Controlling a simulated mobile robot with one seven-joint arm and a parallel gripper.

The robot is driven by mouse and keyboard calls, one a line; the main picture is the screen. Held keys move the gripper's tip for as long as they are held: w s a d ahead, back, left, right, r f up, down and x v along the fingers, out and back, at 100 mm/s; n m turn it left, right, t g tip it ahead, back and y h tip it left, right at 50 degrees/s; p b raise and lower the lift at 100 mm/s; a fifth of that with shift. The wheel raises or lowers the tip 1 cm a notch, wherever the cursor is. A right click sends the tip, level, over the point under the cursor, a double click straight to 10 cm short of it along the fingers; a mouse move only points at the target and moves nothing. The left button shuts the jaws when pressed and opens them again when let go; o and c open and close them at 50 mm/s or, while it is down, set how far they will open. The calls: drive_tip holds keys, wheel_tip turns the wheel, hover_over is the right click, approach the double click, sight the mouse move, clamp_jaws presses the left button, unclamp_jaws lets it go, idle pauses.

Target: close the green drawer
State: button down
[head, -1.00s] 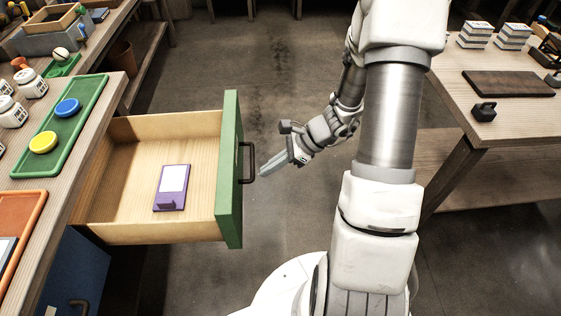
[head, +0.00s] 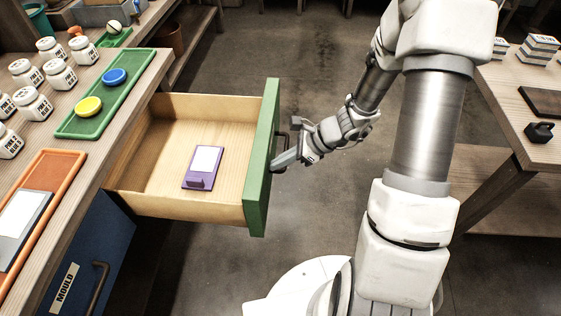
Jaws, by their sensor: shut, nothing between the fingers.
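The green drawer (head: 262,160) stands pulled well out of the workbench on the left. Its green front faces right and carries a dark handle (head: 284,150). Inside, a purple holder with a white card (head: 203,167) lies on the wooden bottom. My gripper (head: 277,166) is shut and empty. Its fingertips are at the outer side of the green front, by the lower end of the handle. I cannot tell whether they touch it.
The workbench holds a green tray (head: 75,130) with a blue and a yellow disc, an orange tray (head: 62,165) and several white jars (head: 33,103). A blue drawer (head: 112,245) sits below, shut. Another table (head: 490,88) stands right. Open floor lies between.

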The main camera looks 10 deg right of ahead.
drive_tip(key=w+a, duration=0.4)
drive_tip(key=a, duration=0.8)
drive_tip(key=w+a+p, duration=0.1)
drive_tip(key=w+a, duration=0.2)
drive_tip(key=a, duration=0.9)
drive_tip(key=w+a+p, duration=0.1)
drive_tip(key=w+a, duration=0.3)
drive_tip(key=a, duration=0.8)
drive_tip(key=shift+w, duration=0.35)
drive_tip(key=shift+a+r, duration=0.2)
drive_tip(key=shift+d, duration=0.1)
